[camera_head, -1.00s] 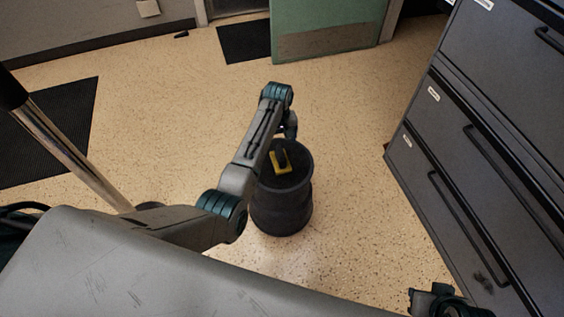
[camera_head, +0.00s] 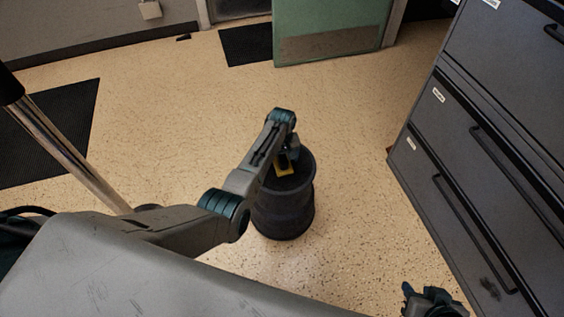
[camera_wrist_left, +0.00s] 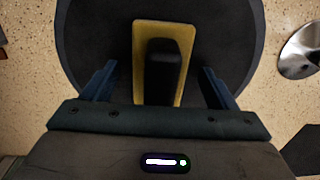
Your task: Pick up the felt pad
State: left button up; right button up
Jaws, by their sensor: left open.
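The felt pad (camera_head: 284,172) looks like a flat yellow rectangle with a dark raised block on it. It lies on the top of a dark round drum-like stool (camera_head: 283,215) in the head view. In the left wrist view, the yellow pad (camera_wrist_left: 143,55) is near the middle, with the dark block (camera_wrist_left: 162,75) over it. My left gripper (camera_wrist_left: 157,78) is open, with one finger on each side of the pad and gaps between. In the head view, the left gripper (camera_head: 289,156) is just above the pad and partly hides it. My right gripper (camera_head: 432,300) is at the bottom right, its jaws unclear.
Grey filing cabinets (camera_head: 462,150) stand to the right of the stool. A green door (camera_head: 330,30) and a dark mat (camera_head: 246,45) are at the back. Another dark mat (camera_head: 45,135) lies left. The speckled floor around the stool is mostly clear.

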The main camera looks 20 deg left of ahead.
aim_at(282, 156)
pick_arm(q)
jog(key=c, duration=1.1)
jog(key=shift+r, duration=0.1)
